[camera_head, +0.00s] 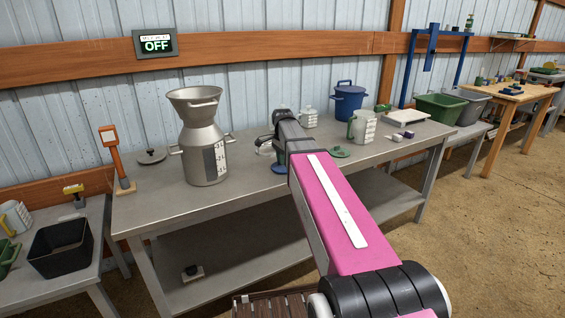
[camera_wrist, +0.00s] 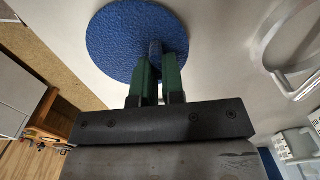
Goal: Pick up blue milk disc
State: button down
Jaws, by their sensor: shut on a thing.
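The blue milk disc (camera_wrist: 112,40) is a round, rough-textured blue plate with a small blue knob in its middle. In the wrist view my gripper (camera_wrist: 157,62) has its two green fingers shut on this knob. In the head view a part of the disc (camera_head: 279,169) shows at the end of my arm, over the grey metal table (camera_head: 245,195). My arm covers the rest of it there. I cannot tell whether the disc touches the tabletop.
A metal milk can (camera_head: 203,150) with a funnel top stands to the left. A grey lid (camera_head: 152,156) and an orange-handled tool (camera_head: 116,155) are further left. A green disc (camera_head: 340,152), a measuring jug (camera_head: 363,127) and a blue pot (camera_head: 348,103) stand to the right.

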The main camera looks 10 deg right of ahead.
jog(key=shift+r, duration=0.4)
notch_tip(320, 180, up, 2)
jog(key=shift+r, duration=0.25)
jog(key=s+a+r, duration=0.4)
jog(key=a+r, duration=0.3)
jog(key=a, duration=0.4)
